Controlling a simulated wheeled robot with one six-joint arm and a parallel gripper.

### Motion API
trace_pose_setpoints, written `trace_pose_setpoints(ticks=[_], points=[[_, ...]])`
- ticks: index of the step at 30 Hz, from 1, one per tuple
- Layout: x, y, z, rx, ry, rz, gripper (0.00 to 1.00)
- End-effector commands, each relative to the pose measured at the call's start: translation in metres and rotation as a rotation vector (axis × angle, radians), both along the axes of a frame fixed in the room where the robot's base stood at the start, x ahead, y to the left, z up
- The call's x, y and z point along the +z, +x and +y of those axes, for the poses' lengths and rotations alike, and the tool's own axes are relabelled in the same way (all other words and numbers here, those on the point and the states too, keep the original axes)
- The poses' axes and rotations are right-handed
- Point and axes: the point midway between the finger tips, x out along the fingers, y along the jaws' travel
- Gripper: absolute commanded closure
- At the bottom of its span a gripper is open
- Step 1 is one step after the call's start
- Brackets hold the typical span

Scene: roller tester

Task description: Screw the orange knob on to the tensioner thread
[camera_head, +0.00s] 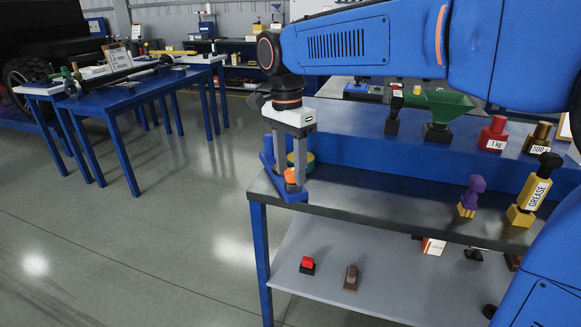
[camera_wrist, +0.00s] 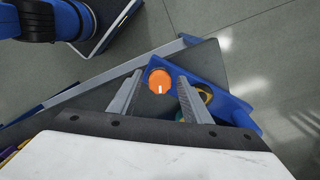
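The orange knob (camera_wrist: 160,81) has a white mark on its top and lies between my fingertips in the wrist view. My gripper (camera_wrist: 160,76) is open, with a gap on each side of the knob. The knob also shows low beside the fingers in the head view (camera_head: 291,176). A blue fixture (camera_head: 288,193) sits at the left corner of the bench, below my gripper, and it also shows in the wrist view (camera_wrist: 232,108). A yellow-green round part stands on it behind the fingers. The tensioner thread is not visible; whether the knob sits on it, I cannot tell.
The metal bench (camera_head: 360,205) holds a purple-topped item (camera_head: 472,192) and a grease bottle (camera_head: 535,190) to the right. Open floor lies left of the bench.

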Motion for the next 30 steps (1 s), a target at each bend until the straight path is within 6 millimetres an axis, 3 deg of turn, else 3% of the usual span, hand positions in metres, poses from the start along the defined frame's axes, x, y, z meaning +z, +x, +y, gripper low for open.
trace_pose_setpoints(ticks=[1, 4, 5, 6, 9, 16, 30], points=[[0.0001, 0.0000, 0.0000, 0.000, 0.000, 0.000, 0.70], [0.0001, 0.0000, 0.0000, 0.000, 0.000, 0.000, 0.94], [0.0001, 0.0000, 0.0000, 0.000, 0.000, 0.000, 0.95], [0.0001, 0.0000, 0.0000, 0.000, 0.000, 0.000, 0.76], [0.0001, 0.0000, 0.0000, 0.000, 0.000, 0.000, 0.99], [0.0002, 0.0004, -0.0013, -0.001, 0.012, 0.004, 1.00], [0.0006, 0.0023, -0.0078, 0.000, 0.197, 0.057, 1.00]])
